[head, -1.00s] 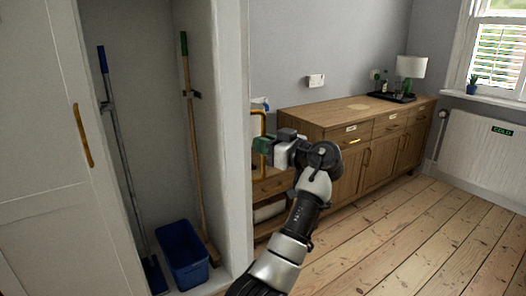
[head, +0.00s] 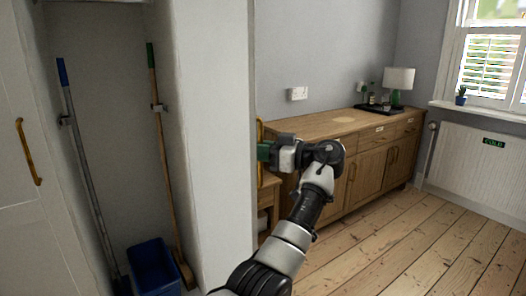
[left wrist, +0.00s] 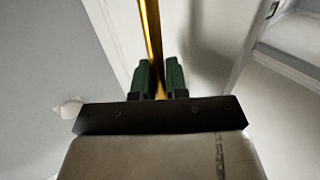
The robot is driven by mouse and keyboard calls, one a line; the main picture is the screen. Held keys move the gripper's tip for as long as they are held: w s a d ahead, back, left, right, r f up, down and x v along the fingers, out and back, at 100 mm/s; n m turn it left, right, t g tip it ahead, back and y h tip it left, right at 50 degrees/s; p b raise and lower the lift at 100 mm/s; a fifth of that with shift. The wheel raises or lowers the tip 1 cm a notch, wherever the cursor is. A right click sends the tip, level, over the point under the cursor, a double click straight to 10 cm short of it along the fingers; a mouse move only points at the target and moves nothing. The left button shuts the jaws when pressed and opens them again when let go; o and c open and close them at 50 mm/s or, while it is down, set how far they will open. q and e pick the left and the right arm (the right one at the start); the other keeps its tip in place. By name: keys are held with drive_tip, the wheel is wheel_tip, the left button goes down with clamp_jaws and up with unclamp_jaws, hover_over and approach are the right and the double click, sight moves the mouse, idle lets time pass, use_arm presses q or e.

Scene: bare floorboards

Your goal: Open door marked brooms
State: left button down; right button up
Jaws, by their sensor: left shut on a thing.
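A tall white cupboard stands open at the left in the head view. Inside are a blue-topped broom (head: 85,170), a wooden-handled broom with a green top (head: 163,150) and a blue bin (head: 154,268). A white door panel (head: 215,150) stands at the cupboard's right side, and a brass handle (head: 260,133) shows at its right edge. My left gripper (head: 264,151) is shut on this handle. In the left wrist view the green fingers (left wrist: 159,78) close around the upright brass bar (left wrist: 151,30). No brooms marking is readable. My right gripper is not in view.
Another white door (head: 30,225) with a brass handle (head: 28,152) is at the far left. A wooden sideboard (head: 345,130) with a lamp (head: 398,80) stands behind my arm. A radiator (head: 470,160) is at the right. The floorboards (head: 430,240) at the right are clear.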

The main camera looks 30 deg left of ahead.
use_arm(q)
drive_tip(key=shift+a+r, duration=0.1)
drive_tip(key=shift+a, duration=0.05)
drive_tip(key=c, duration=1.4)
unclamp_jaws()
drive_tip(key=shift+o, duration=1.1)
drive_tip(key=shift+s+a, duration=0.1)
drive_tip(key=shift+a, duration=0.05)
drive_tip(key=w+d, duration=0.2)
drive_tip(key=d, duration=0.8)
drive_tip(key=shift+w+d, duration=0.15)
drive_tip(key=shift+d, duration=0.2)
